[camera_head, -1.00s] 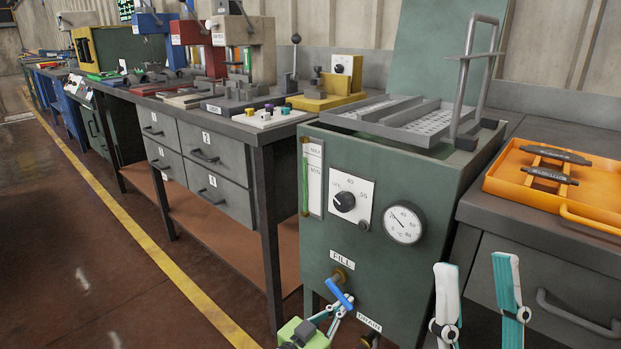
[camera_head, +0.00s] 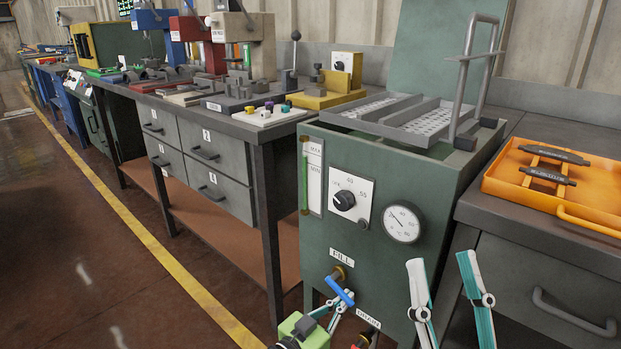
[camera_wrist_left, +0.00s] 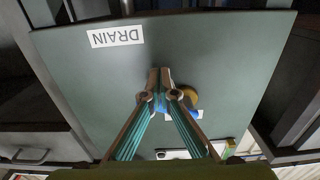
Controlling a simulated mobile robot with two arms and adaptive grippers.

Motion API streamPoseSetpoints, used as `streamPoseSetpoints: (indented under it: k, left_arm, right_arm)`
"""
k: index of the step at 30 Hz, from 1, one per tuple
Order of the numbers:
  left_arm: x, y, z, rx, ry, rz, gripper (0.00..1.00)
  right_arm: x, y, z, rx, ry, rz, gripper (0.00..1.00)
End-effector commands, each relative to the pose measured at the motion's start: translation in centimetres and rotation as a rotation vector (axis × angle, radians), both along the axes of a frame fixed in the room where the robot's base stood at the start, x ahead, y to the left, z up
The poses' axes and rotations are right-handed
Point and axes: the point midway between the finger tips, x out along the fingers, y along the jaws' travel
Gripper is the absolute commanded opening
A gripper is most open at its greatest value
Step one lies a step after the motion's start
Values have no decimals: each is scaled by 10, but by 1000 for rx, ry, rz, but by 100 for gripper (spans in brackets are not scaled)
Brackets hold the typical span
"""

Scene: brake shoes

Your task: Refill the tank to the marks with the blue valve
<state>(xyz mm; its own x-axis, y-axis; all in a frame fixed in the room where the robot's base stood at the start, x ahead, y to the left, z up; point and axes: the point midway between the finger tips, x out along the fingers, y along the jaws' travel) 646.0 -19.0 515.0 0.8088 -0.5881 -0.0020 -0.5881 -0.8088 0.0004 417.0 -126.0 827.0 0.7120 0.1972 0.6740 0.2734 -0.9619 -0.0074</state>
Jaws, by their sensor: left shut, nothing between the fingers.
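The green tank (camera_head: 385,270) has a blue valve (camera_head: 340,291) under its FILL label; its handle slants down to the right. My left gripper (camera_head: 347,296) is shut and empty at the valve, fingers against or just beside the handle; I cannot tell if they touch. The left wrist view shows the closed fingers (camera_wrist_left: 160,78) partly covering the blue valve (camera_wrist_left: 190,114). A sight tube (camera_head: 304,184) beside MAX and MIN labels holds a green column; its top seems near the marks. My right gripper (camera_head: 440,262) is open and empty in front of the tank's right side.
A DRAIN label (camera_head: 368,319) sits low on the tank, right of the valve. A dial knob (camera_head: 344,200) and a gauge (camera_head: 403,222) are above. An orange tray (camera_head: 520,187) with brake shoes lies on the right bench. Floor at left is clear.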

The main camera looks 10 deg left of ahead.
Motion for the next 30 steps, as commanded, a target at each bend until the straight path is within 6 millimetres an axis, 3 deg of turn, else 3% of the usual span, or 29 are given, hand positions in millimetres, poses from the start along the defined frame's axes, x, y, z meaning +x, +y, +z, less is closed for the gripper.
streamPoseSetpoints:
  k: [30]
  left_arm:
    - [1, 0, 18, -6, -6, 1, 0]
  right_arm:
    - [35, 3, -49, -82, 282, -15, 40]
